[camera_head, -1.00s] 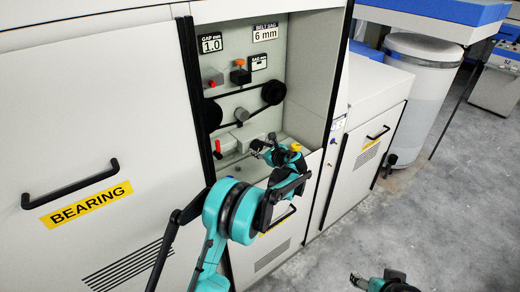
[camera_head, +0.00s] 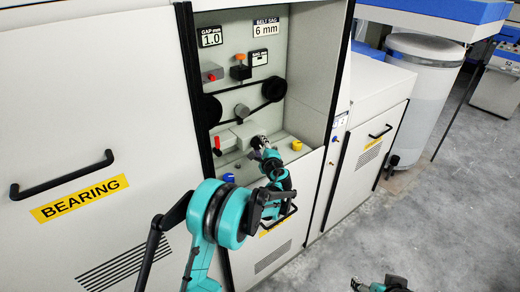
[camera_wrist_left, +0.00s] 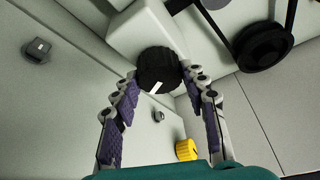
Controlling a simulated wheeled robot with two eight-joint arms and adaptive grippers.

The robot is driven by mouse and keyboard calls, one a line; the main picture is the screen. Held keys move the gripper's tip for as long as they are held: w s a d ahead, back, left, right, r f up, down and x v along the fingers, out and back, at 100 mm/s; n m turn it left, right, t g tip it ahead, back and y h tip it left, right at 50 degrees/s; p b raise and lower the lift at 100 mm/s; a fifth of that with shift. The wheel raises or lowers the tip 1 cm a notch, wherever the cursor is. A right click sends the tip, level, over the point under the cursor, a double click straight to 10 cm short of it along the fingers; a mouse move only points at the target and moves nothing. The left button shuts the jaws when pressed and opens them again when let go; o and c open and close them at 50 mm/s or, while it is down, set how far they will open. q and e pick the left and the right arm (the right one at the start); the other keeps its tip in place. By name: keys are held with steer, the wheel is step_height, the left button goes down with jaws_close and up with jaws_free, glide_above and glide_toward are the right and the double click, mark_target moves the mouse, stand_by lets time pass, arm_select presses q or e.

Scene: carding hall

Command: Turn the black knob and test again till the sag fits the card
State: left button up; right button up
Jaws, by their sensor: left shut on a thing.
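The black knob (camera_wrist_left: 158,70) has a white mark and sits on the end of a white block (camera_wrist_left: 125,30) in the open recess. My left gripper (camera_wrist_left: 168,88) has its fingers on both sides of the knob and is shut on it; it reaches the knob in the head view too (camera_head: 257,143). The card (camera_head: 266,28) reads "BELT SAG 6 mm". A smaller sag scale (camera_head: 259,58) hangs below it, too small to read. The black belt runs between two pulleys, one of them at right (camera_head: 273,89). My right gripper (camera_head: 380,284) is at the bottom edge, fingers unclear.
A yellow knob (camera_head: 297,145), a blue knob (camera_head: 229,177) and a red lever (camera_head: 217,142) are close around the gripper. An orange-topped part (camera_head: 240,60) and a red-ended part (camera_head: 211,75) are higher. The recess's side walls bound the space; open floor lies at right.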

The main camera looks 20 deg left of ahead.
arm_select(q)
steer(key=shift+f+n+t+b, duration=0.15)
steer(key=shift+n+t+b, duration=0.5)
steer(key=shift+n, duration=0.65)
arm_select(e)
steer(key=shift+f, duration=0.85)
arm_select(q)
steer(key=o, duration=1.2)
steer(key=shift+c, duration=0.2)
